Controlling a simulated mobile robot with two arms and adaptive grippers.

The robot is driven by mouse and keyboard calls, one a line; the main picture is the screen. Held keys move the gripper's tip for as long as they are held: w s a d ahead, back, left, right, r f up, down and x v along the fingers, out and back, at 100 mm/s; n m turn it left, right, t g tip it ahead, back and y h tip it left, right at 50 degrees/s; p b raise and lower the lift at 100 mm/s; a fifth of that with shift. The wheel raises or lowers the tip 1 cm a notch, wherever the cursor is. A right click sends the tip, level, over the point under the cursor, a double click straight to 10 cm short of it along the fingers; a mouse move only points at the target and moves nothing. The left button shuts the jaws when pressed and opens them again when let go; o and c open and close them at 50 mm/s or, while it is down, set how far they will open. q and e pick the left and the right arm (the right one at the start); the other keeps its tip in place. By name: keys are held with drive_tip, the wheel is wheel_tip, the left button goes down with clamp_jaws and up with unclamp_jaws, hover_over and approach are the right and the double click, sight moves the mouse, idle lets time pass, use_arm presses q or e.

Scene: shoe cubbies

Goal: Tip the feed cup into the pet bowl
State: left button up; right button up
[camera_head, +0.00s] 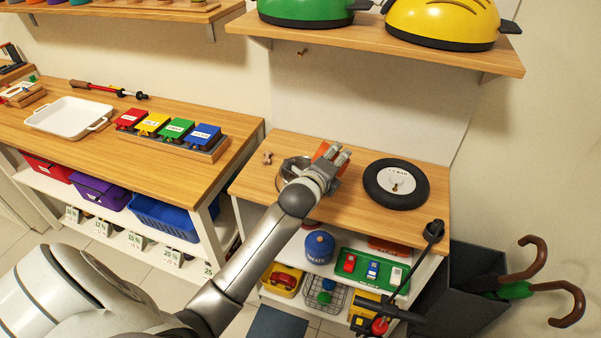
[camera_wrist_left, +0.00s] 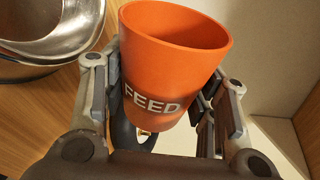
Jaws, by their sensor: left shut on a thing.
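The orange feed cup (camera_wrist_left: 165,75), marked FEED, is held between the fingers of my left gripper (camera_wrist_left: 160,105). Its mouth shows at the top in the left wrist view; no contents can be made out inside. In the head view, the cup (camera_head: 322,150) is mostly hidden by my left gripper (camera_head: 338,160). The steel pet bowl (camera_head: 283,178) is on the small wooden table, just left of the gripper and partly covered by it. In the left wrist view, the bowl (camera_wrist_left: 62,48) is at the upper left, beside and apart from the cup. My right gripper is not in view.
A round black tyre-like object (camera_head: 382,198) lies right of the gripper on the small table (camera_head: 380,222). A small bone-shaped item (camera_head: 267,157) is left of the bowl. A shelf (camera_head: 330,45) with helmet-like items overhangs the back. Umbrellas stand at the right.

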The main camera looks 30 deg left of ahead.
use_arm(q)
drive_tip(key=shift+r, duration=0.15)
drive_tip(key=shift+s+a+f+n+h+b, duration=0.1)
drive_tip(key=shift+a+f+n+h+b, duration=0.1)
drive_tip(key=shift+a+n+b, duration=0.4)
drive_tip(key=shift+s+a+f+n+h+b, duration=0.15)
drive_tip(key=shift+a+n+h+b, duration=0.1)
drive_tip(key=shift+b, duration=0.6)
drive_tip(key=shift+a+r+n+t+h+p, duration=0.3)
drive_tip(key=shift+r+n+p, duration=0.2)
drive_tip(key=shift+n+p, duration=0.25)
drive_tip(key=shift+a+r+n+h+p, duration=0.25)
drive_tip(key=shift+r+n+p, duration=0.1)
drive_tip(key=shift+n+p, duration=0.2)
idle(1.0)
drive_tip(key=shift+a+f+n+t+h+b, duration=0.35)
drive_tip(key=shift+f+n, duration=0.15)
drive_tip(key=shift+n, duration=0.15)
idle(1.0)
drive_tip(key=shift+s+a+r+n, duration=0.1)
drive_tip(key=shift+a+r+n, duration=0.15)
drive_tip(key=shift+n, duration=0.35)
idle(0.8)
